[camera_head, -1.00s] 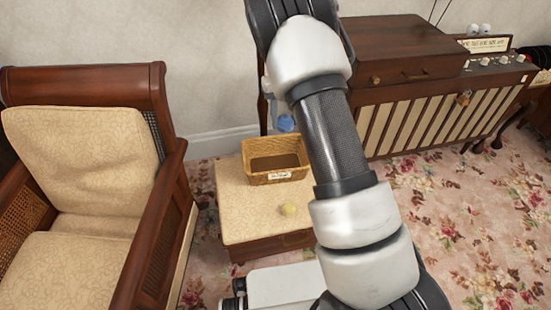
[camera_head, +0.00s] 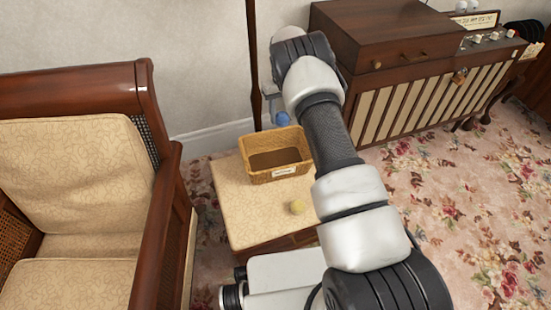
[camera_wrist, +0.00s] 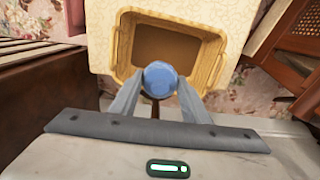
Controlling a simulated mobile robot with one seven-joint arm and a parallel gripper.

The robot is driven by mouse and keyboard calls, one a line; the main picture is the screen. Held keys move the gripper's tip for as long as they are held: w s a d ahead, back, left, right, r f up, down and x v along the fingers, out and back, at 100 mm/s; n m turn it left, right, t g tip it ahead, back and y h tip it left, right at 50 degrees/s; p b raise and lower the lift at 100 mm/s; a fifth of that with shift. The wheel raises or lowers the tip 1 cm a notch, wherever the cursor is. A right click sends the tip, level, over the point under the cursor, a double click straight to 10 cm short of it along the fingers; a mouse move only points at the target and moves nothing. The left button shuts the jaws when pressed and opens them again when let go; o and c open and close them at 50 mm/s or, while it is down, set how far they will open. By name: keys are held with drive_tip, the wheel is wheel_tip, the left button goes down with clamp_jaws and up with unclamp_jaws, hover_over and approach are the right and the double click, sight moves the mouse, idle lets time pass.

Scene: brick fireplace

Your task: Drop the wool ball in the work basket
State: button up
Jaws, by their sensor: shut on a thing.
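My gripper (camera_wrist: 159,85) is shut on a blue ball (camera_wrist: 160,77), which I take to be the wool ball. The blue ball also shows in the head view (camera_head: 283,118), at the back of the basket. The work basket (camera_head: 280,174) is a tan wicker box with a white label on its front and a dark inside. In the wrist view the basket (camera_wrist: 213,63) lies below the gripper, and the ball overlaps its near rim. The ball's exact height above the rim cannot be told. Part of the basket's right side is near my arm.
The basket stands on a cream-topped stool (camera_head: 240,215), with a small pale yellow ball (camera_head: 297,207) in front of it. A wooden armchair (camera_head: 150,170) stands at the left. A wooden cabinet (camera_head: 400,105) with a box (camera_head: 385,35) on top stands behind at the right.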

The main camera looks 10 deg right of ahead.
drive_tip(key=shift+f+b, duration=0.8)
drive_tip(key=shift+f, duration=1.4)
drive_tip(key=o, duration=1.1)
wheel_tip(320, 180, up, 18)
drive_tip(key=p, duration=0.4)
drive_tip(key=shift+f, duration=0.25)
